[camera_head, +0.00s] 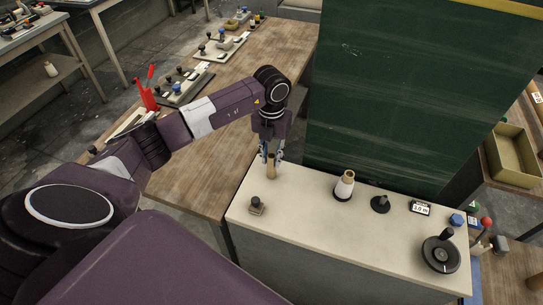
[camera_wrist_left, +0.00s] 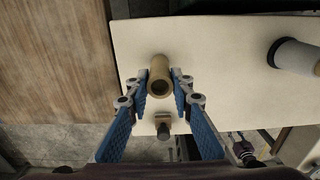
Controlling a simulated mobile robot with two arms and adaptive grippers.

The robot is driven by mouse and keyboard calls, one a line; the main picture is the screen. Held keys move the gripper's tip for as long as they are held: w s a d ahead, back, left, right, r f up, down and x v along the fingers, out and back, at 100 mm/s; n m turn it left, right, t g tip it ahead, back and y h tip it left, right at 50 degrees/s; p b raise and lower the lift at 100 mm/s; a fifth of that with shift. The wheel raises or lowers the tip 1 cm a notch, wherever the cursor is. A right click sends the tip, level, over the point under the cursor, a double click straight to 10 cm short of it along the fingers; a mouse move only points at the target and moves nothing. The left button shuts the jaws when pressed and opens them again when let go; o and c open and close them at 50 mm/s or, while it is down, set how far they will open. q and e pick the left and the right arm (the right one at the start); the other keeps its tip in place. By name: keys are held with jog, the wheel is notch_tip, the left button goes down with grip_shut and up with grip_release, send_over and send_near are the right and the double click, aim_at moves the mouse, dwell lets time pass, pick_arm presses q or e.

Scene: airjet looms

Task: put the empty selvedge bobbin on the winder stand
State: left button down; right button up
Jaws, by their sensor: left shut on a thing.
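An empty tan bobbin (camera_head: 271,170) is between the fingers of my left gripper (camera_head: 271,156), which is shut on it. In the left wrist view the bobbin (camera_wrist_left: 160,84) shows its open top end between the blue fingers (camera_wrist_left: 160,92). It is at the left part of the white-topped bench; I cannot tell whether its foot touches the top. A small square base with a short dark knob (camera_head: 256,204) is just in front of it. A black disc with a bare upright peg (camera_head: 380,203) stands further right. My right gripper is not in view.
A white-wound bobbin (camera_head: 344,186) on a dark base stands between the held bobbin and the bare peg. A length display (camera_head: 420,207), a blue knob (camera_head: 457,220) and a black handwheel (camera_head: 440,254) are at the right. A green panel (camera_head: 400,110) rises behind the bench top (camera_head: 310,220).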

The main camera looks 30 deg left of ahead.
pick_arm(q)
jog(key=c, duration=1.7)
grip_release()
jog(key=shift+f, duration=0.1)
jog(key=shift+r, duration=0.25)
jog(key=shift+r+b, duration=1.9)
jog(key=shift+r, duration=4.05)
jog(key=shift+f, duration=0.1)
